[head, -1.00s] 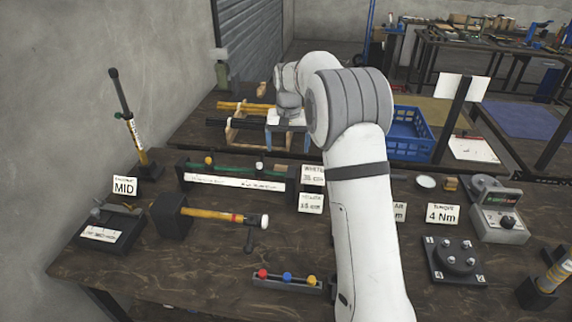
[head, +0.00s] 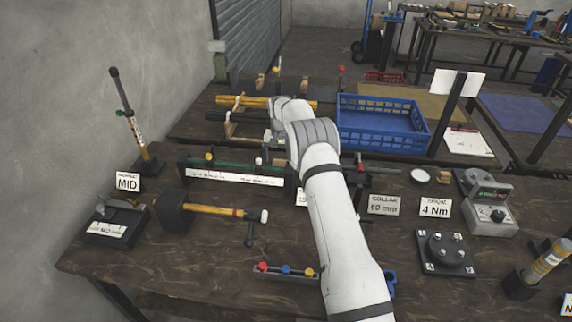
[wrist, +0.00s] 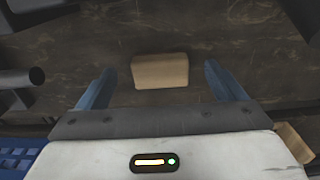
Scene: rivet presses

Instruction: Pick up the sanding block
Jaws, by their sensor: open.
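A tan, wood-coloured block that looks like the sanding block (wrist: 160,71) lies on the dark tabletop in the wrist view. My gripper (wrist: 159,82) is open, with one blue finger on each side of the block in the picture. No contact with the block shows, and the height gap is hard to judge. In the head view my own arm hides the gripper's fingers, and I cannot pick out this block there with certainty.
A second tan block (wrist: 295,143) shows at the wrist view's lower right. A blue crate (head: 383,140) stands on the back bench, also at lower left in the wrist view (wrist: 18,155).

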